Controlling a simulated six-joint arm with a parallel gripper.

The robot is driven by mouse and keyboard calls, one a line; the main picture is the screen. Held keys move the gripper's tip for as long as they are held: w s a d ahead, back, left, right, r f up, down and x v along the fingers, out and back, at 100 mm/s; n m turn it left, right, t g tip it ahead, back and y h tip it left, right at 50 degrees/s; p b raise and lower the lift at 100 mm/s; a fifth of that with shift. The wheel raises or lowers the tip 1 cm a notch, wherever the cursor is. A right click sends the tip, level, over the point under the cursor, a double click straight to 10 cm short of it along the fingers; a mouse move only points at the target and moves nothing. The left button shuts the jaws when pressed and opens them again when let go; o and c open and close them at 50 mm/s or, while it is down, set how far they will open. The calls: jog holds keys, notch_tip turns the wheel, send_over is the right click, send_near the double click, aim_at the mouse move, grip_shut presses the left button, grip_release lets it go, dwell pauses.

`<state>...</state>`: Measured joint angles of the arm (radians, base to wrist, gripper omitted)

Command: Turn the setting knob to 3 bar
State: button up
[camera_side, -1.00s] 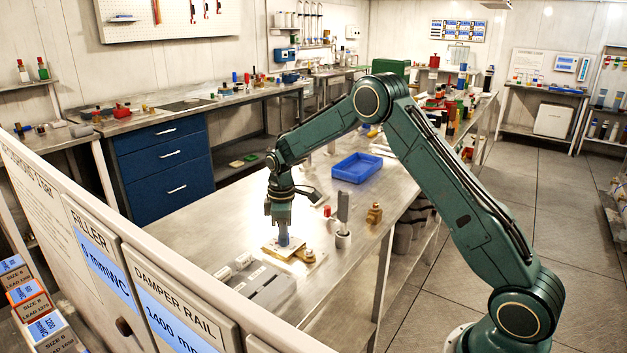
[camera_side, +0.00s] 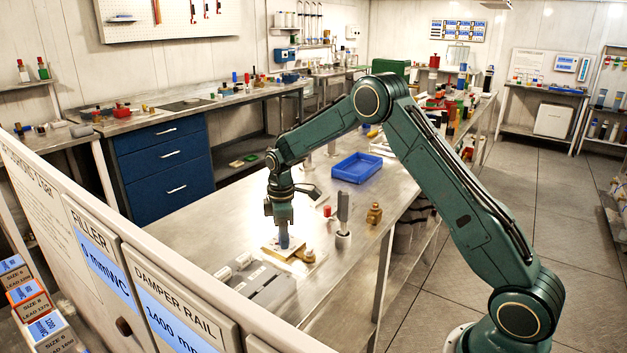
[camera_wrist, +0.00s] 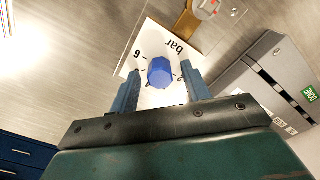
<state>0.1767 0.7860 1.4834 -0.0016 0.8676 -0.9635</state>
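The blue setting knob (camera_wrist: 160,72) stands on a white dial plate (camera_wrist: 150,42) printed with "bar", a 6 and other marks partly hidden by the knob and a finger. Which mark the knob points to cannot be told. My gripper (camera_wrist: 163,84) is open, with one blue-grey finger on each side of the knob and a visible gap to each. In the side view my gripper (camera_side: 280,226) points down just above the knob (camera_side: 284,241) and the plate (camera_side: 270,247) on the metal bench.
A brass fitting (camera_side: 306,255) sits beside the plate, and a grey box (camera_side: 262,285) lies in front of it. A grey upright cylinder (camera_side: 343,215), a brass piece (camera_side: 374,214) and a blue tray (camera_side: 357,167) stand farther right. The bench left of the plate is clear.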

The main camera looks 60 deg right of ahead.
notch_tip(320, 180, up, 14)
dwell(1.0)
jog(key=shift+f, duration=0.1)
jog(key=s+a+r+m+t, duration=0.1)
jog(key=s+a+r+m, duration=0.15)
jog(key=s+r, duration=0.45)
jog(key=s+a+r+m+t, duration=0.2)
jog(key=s+a+r, duration=0.25)
jog(key=s, duration=0.45)
jog(key=s+a+f+m+t, duration=0.1)
jog(key=s+m, duration=0.1)
jog(key=s, duration=0.7)
jog(key=s+a+f+m+t, duration=0.1)
jog(key=s+m, duration=0.1)
jog(key=s, duration=0.8)
jog(key=shift+s+a+f+t, duration=0.15)
jog(key=shift+a+f+t, duration=0.15)
jog(key=shift+f, duration=0.1)
